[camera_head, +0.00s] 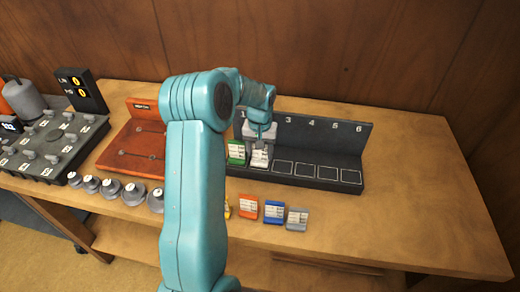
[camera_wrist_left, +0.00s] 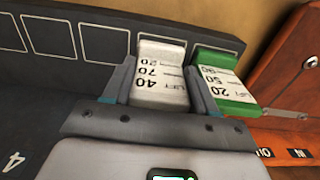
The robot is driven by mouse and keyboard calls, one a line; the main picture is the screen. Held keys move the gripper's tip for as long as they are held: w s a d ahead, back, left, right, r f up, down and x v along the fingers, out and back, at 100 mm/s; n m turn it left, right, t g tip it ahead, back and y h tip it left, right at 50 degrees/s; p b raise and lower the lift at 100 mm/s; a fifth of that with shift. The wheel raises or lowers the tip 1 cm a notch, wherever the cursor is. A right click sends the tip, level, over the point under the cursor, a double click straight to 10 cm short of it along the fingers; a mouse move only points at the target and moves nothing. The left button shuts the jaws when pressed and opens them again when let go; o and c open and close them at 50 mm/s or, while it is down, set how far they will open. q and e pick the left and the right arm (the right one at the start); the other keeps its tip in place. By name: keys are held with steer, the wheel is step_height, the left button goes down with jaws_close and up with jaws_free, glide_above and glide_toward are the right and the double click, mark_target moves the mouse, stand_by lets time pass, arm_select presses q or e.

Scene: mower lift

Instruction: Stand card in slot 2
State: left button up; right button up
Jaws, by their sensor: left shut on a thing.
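My left gripper (camera_head: 260,145) is over the second place of the dark numbered rack (camera_head: 355,140), shut on a white card (camera_head: 260,158). In the left wrist view the gripper (camera_wrist_left: 160,80) has one finger on each side of the white card (camera_wrist_left: 162,58), which is printed with 40, 70 and 20. The card stands at slot 2, beside the green card (camera_head: 236,152) in slot 1. The green card also shows in the left wrist view (camera_wrist_left: 222,72). Whether the white card's foot is fully seated is hard to tell. My right gripper is not in view.
Slots 3 to 6 (camera_head: 318,171) are empty outlines. Orange (camera_head: 248,206), blue (camera_head: 274,211) and grey (camera_head: 297,219) cards stand in front; a yellow one (camera_head: 228,209) is partly hidden by my arm. A red-brown board (camera_head: 130,150) and several grey knobs (camera_head: 110,187) are left.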

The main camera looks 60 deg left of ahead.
arm_select(q)
steer(key=shift+f, duration=0.2)
steer(key=o, duration=0.8)
steer(key=shift+r, duration=0.15)
steer(key=shift+r, duration=0.3)
step_height(320, 180, up, 11)
steer(key=shift+r+b, duration=0.2)
steer(key=shift+b, duration=0.25)
steer(key=shift+r, duration=0.15)
